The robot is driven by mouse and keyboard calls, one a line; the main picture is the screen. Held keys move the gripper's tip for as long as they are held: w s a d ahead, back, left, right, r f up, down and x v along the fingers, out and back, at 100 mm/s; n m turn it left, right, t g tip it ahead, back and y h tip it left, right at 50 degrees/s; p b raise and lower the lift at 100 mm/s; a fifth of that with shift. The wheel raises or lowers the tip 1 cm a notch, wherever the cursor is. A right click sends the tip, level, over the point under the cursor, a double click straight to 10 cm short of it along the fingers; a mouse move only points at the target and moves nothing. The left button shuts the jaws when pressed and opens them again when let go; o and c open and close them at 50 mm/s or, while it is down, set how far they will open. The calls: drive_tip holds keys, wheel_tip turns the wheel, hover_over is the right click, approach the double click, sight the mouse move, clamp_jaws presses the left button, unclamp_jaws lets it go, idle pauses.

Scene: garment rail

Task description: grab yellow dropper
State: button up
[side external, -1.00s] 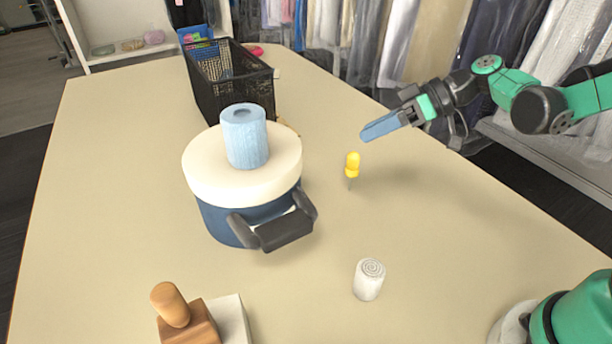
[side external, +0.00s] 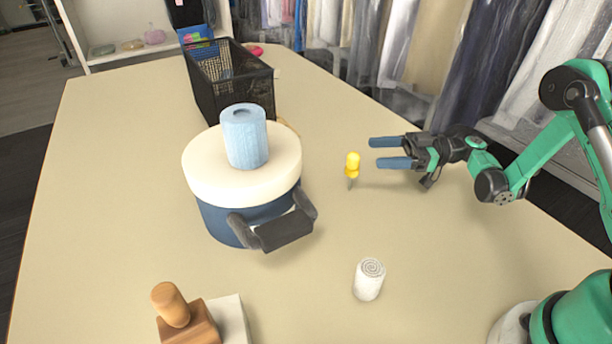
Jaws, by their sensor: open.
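The yellow dropper (side external: 352,167) stands upright on the table, with a yellow bulb on top and a greyish, thin tip below. My gripper (side external: 376,153) is just to the right of the dropper in the picture. Its two blue fingers are spread apart and point left towards the dropper. Nothing is between them, and I see a small gap from the fingertips to the dropper. How far they differ in depth is hard to tell.
A blue pot (side external: 222,222) with a cream lid, a light blue roll (side external: 245,138) on it and a dark handle stands left of the dropper. A black mesh basket (side external: 232,88) is behind. A white roll (side external: 369,279) and a wooden stamp (side external: 187,322) are nearer. The table (side external: 450,260) is clear around the dropper's right.

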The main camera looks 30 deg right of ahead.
sight(352, 168)
drive_tip(key=shift+w+a+f, duration=0.2)
drive_tip(key=shift+a+f, duration=0.05)
drive_tip(key=shift+a, duration=0.2)
drive_tip(key=shift+w+a+f, duration=0.2)
drive_tip(key=shift+a, duration=0.2)
drive_tip(key=x, duration=0.5)
drive_tip(key=shift+w+a, duration=0.15)
drive_tip(key=shift+a, duration=0.2)
clamp_jaws()
